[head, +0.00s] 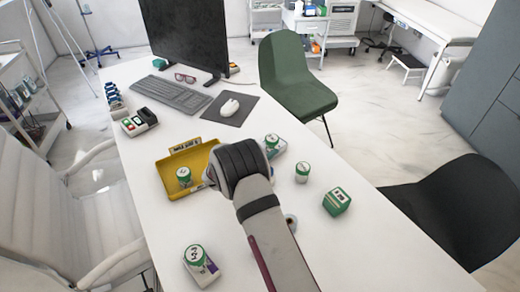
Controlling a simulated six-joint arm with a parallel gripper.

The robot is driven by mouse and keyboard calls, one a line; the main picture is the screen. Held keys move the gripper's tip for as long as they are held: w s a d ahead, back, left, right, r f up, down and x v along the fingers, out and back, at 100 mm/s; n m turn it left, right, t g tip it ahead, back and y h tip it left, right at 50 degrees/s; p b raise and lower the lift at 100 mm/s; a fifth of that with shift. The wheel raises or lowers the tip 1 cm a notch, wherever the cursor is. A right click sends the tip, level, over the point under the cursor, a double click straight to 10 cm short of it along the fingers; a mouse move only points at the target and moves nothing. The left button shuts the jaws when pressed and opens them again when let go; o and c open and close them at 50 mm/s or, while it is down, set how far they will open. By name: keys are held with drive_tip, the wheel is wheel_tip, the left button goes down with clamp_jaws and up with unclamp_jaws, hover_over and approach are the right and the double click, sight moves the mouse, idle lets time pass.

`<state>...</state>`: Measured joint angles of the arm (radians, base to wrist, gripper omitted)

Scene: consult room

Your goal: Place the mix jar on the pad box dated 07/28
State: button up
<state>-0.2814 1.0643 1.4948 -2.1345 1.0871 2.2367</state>
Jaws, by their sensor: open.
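One jar (184,177) is in the yellow tray, one jar (302,172) stands alone right of my wrist, and one jar (272,141) is on or against a white-and-blue box (279,151). A front jar (194,254) is on or against a white-and-purple box (208,272). A green box (336,201) with a white label lies at the right. I cannot read which jar is the mix jar or which box is dated 07/28. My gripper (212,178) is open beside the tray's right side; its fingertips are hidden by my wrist.
The yellow tray (163,180) is partly covered by my wrist. A small round item (291,220) shows beside my arm. A keyboard (172,94), monitor (184,35), glasses (185,78) and mouse (230,107) are at the back. The right front of the desk (380,250) is clear.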

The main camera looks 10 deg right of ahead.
drive_tip(key=s+d+r+m+g, duration=0.1)
drive_tip(key=s+d+r+g, duration=0.2)
drive_tip(key=s+r, duration=0.35)
drive_tip(key=s+d+r+g, duration=0.3)
drive_tip(key=s, duration=0.6)
drive_tip(key=s+d+r+m+g, duration=0.1)
drive_tip(key=s+d+r+g, duration=0.25)
drive_tip(key=s, duration=0.45)
drive_tip(key=s+a+n+y, duration=0.1)
drive_tip(key=s+a+y, duration=0.2)
drive_tip(key=s, duration=0.4)
drive_tip(key=s+a+n+y, duration=0.2)
drive_tip(key=s+a+y, duration=0.2)
drive_tip(key=s+a, duration=0.2)
drive_tip(key=s+a+r+n+y, duration=0.1)
drive_tip(key=s+a+y, duration=0.2)
drive_tip(key=s, duration=0.7)
drive_tip(key=shift+s+a+n+g+y, duration=0.15)
drive_tip(key=shift+a+n+g+y, duration=0.25)
drive_tip(key=shift+a, duration=0.5)
